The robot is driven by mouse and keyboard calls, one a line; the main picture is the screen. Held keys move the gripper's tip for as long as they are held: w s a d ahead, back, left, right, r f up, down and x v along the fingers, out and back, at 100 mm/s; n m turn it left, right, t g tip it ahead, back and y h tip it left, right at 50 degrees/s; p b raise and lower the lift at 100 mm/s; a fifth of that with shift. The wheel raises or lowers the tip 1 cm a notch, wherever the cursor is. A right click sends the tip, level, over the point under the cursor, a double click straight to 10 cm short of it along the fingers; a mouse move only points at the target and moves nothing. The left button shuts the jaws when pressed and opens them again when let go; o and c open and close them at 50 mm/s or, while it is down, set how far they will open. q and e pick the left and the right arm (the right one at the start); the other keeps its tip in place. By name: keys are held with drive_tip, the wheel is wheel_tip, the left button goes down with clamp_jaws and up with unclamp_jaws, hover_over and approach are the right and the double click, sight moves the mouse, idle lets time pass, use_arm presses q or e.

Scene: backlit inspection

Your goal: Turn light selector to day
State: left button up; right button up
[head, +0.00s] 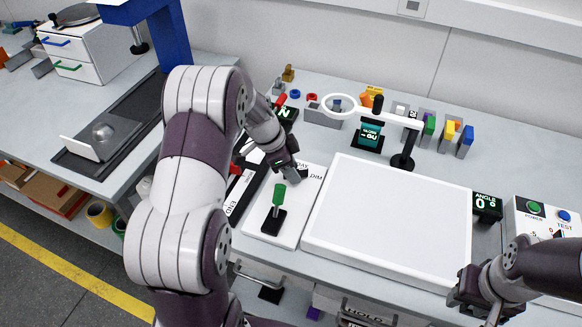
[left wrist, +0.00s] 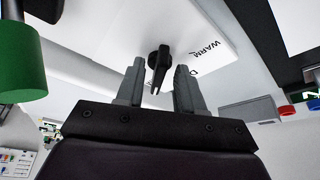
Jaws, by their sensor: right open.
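The light selector is a small black knob with a pointer (left wrist: 158,64) on a white panel (left wrist: 120,38); the word WARM and part of another label show beside it. In the left wrist view my left gripper (left wrist: 157,88) is open. The knob shows between its fingertips, with a gap on each side. My right gripper (head: 474,306) is at the lower right, away from the panel.
A green-handled lever (head: 278,196) stands on the panel close to my left gripper. A large white light table (head: 390,215) lies to the right. A magnifier ring (head: 340,105) on a stand and several coloured blocks are behind. An angle display (head: 486,204) stands at the right.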

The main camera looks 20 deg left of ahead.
use_arm(q)
clamp_jaws()
drive_tip(key=shift+s, duration=0.1)
